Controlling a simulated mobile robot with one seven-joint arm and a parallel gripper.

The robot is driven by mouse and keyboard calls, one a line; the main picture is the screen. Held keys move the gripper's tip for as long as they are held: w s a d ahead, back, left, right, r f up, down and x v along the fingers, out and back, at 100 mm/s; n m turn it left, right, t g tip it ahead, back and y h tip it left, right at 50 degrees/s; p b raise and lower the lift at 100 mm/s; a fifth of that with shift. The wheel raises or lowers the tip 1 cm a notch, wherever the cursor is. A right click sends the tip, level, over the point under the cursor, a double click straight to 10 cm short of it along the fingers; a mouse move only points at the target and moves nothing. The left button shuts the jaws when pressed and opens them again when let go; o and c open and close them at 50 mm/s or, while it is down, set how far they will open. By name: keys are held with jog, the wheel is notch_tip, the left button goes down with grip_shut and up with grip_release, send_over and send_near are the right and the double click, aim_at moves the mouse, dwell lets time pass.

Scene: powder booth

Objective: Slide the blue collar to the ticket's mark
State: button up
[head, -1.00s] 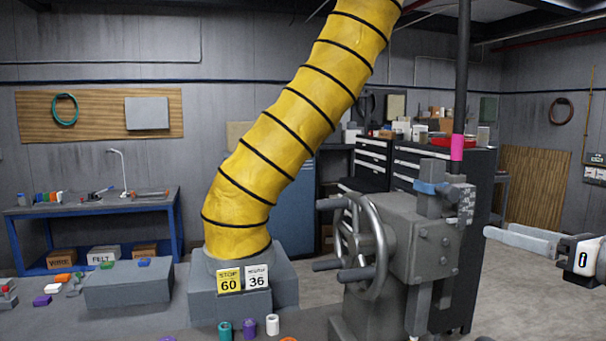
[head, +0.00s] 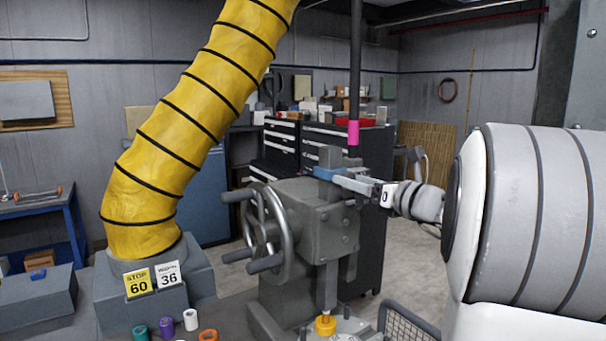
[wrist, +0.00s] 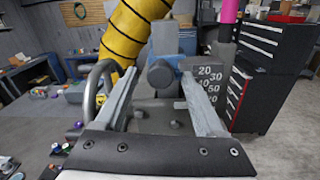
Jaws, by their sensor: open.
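The blue collar (head: 328,173) sits near the top of the grey upright of the handwheel machine (head: 300,222). In the wrist view the collar (wrist: 186,64) is partly hidden behind a grey round knob (wrist: 160,76). My gripper (head: 346,181) reaches in from the right at the collar's height. In the wrist view its fingers (wrist: 160,80) are open, one either side of the knob; I cannot tell whether they touch. A scale plate (wrist: 209,86) with 20, 30 and further numbers is beside the right finger. A yellow ticket (head: 138,283) reads STOP 60; a white ticket (head: 169,274) reads 36, its upper word unclear.
The handwheel (head: 268,228) with its handles juts out left of the machine. A yellow duct (head: 190,110) rises at left. A dark pole (head: 355,70) with a pink band stands behind the upright. Coloured rings (head: 166,327) lie in front. A drawer cabinet (head: 345,142) stands behind.

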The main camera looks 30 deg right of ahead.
jog(key=shift+w+a, duration=0.2)
jog(key=shift+w, duration=1)
grip_shut()
dwell(0.6)
